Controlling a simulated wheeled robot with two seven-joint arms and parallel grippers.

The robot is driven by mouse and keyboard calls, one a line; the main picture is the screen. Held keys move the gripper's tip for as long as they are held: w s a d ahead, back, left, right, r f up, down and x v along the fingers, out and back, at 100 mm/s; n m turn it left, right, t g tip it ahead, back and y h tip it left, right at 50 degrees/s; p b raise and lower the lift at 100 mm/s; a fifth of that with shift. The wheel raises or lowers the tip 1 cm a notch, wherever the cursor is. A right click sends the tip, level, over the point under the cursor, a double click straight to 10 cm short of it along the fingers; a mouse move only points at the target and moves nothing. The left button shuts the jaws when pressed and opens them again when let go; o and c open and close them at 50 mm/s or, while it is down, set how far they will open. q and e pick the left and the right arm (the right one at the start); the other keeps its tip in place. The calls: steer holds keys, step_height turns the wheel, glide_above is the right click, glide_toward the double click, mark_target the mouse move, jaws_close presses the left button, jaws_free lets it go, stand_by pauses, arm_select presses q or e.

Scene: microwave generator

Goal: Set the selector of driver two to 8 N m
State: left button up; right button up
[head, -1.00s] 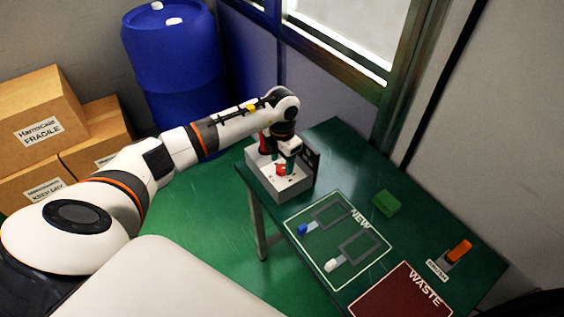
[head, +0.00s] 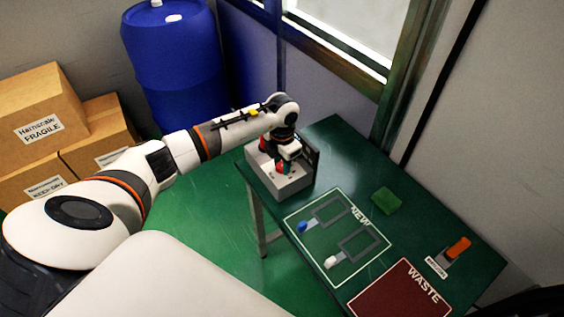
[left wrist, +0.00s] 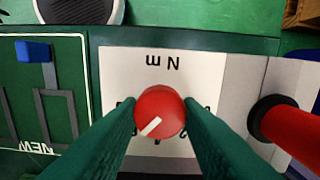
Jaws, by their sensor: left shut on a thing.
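A red round knob (left wrist: 160,112) with a white pointer line sits on a pale panel (left wrist: 172,78) marked "N m", upside down in the left wrist view. The pointer slants to the lower left there. The digits around the knob are mostly covered by the fingers, so I cannot read the setting. My left gripper (left wrist: 159,106) is shut on the knob, one dark green finger on each side. In the head view my left gripper (head: 282,168) reaches down onto the grey box (head: 292,188) at the table's far-left corner. My right gripper is not in view.
A red handle with a black collar (left wrist: 272,118) stands beside the panel. The green table (head: 335,140) also holds the NEW mat (head: 318,247) with blue and white tags, a green block (head: 386,201), the WASTE area (head: 385,295) and an orange-handled item (head: 458,248).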

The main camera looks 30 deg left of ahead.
arm_select(q)
steer(key=m+b, duration=0.3)
steer(key=shift+f+m+b, duration=0.15)
steer(key=shift+m+b, duration=0.15)
steer(key=m+b, duration=0.2)
steer(key=shift+m, duration=0.4)
steer(key=shift+r+m+b, duration=0.2)
steer(key=shift+m+b, duration=0.45)
steer(key=shift+m, duration=0.05)
steer(key=o, duration=1)
step_height(320, 180, up, 12)
steer(key=shift+r+b, duration=0.1)
steer(key=shift+b, duration=1.1)
